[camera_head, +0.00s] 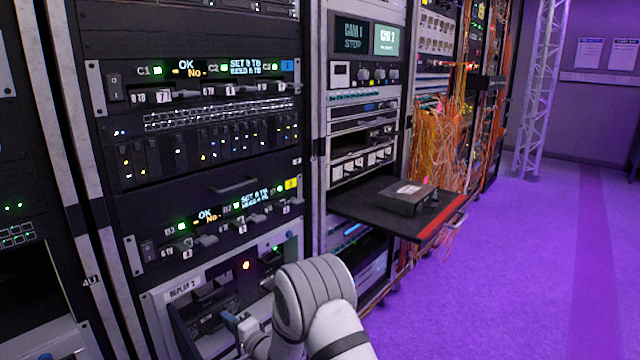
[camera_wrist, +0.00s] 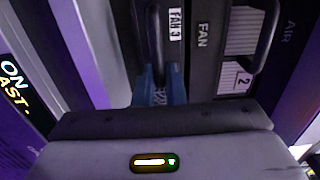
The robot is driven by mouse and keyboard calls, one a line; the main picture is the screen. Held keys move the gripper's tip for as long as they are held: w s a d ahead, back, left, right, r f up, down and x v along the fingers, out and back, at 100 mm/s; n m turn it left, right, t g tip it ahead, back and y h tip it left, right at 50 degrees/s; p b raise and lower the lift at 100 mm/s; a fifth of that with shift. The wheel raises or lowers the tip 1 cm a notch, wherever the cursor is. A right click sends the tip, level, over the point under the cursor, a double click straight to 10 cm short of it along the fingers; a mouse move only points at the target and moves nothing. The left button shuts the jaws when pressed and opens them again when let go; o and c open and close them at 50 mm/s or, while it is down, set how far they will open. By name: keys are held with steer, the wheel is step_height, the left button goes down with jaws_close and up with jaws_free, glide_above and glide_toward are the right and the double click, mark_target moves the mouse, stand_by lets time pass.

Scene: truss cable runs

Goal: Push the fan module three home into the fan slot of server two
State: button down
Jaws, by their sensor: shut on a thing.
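The fan module three (camera_wrist: 176,25), a dark block with a white "FAN 3" label and a black bar handle, shows upper middle in the wrist view. My gripper (camera_wrist: 160,88), with blue fingers, is shut on its handle. In the head view my gripper (camera_head: 230,322) is low at the left, at the front of a grey unit labelled "REPLAY 2", which I take as server two (camera_head: 172,294). A dark module shows in its front opening. How deep the module sits in the slot cannot be told; the gripper's body hides part of it.
In the wrist view, beside the module, is a dark face (camera_wrist: 203,42) marked "FAN", with pale grilles, a "2" label and another bar handle (camera_wrist: 266,35). A pulled-out shelf (camera_head: 440,228) with a black box (camera_head: 405,199) juts out right of the server. The purple floor (camera_head: 530,270) is clear.

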steer(key=shift+w+a, duration=0.4)
steer(key=shift+a, duration=0.05)
stand_by(0.4)
steer(key=c, duration=1.4)
jaws_free()
steer(key=shift+f, duration=0.1)
steer(key=p+v, duration=0.1)
steer(key=v, duration=0.7)
steer(key=shift+p, duration=0.4)
steer(key=shift+r, duration=0.2)
